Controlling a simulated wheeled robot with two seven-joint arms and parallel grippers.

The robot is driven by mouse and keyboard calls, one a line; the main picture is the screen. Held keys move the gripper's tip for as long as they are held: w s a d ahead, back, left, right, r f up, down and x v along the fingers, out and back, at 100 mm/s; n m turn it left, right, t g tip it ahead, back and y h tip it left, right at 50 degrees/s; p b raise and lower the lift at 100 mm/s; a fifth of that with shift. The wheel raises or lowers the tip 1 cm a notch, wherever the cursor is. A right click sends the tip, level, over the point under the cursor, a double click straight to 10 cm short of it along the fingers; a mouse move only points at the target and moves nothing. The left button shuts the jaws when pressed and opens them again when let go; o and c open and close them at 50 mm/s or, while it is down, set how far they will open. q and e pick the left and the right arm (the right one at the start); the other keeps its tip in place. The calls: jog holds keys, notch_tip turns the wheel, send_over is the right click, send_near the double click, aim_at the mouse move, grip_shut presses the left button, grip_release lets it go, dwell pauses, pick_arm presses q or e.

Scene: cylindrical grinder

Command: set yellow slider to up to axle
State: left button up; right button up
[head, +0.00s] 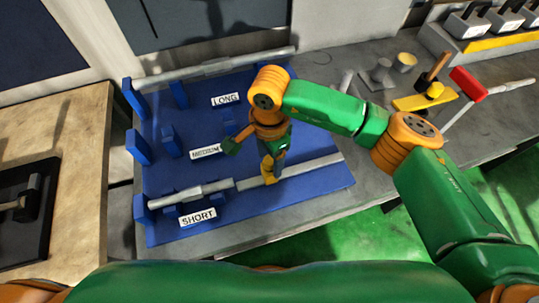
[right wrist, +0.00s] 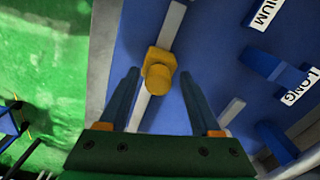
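The yellow slider (head: 269,177) sits on a pale rail (head: 315,166) at the front of the blue board, right of the grey axle (head: 195,190) in the SHORT row. In the right wrist view the slider (right wrist: 158,72) is a yellow block with a round knob. My right gripper (head: 274,160) hangs over it from above. Its two fingers (right wrist: 160,88) are spread, with the slider between and just beyond their tips; I see a gap on both sides. Part of the slider is hidden by the gripper in the head view. My left gripper is not in view.
The blue board (head: 315,188) has upright blue supports and LONG, MEDIUM and SHORT labels. A long grey axle (head: 215,66) lies along its back. A red block (head: 468,84) and yellow plate (head: 421,101) stand on the grey bench at right. A wooden table (head: 72,140) is at left.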

jog(key=shift+s, duration=0.15)
grip_shut()
jog(key=shift+r, duration=0.1)
dwell(0.9)
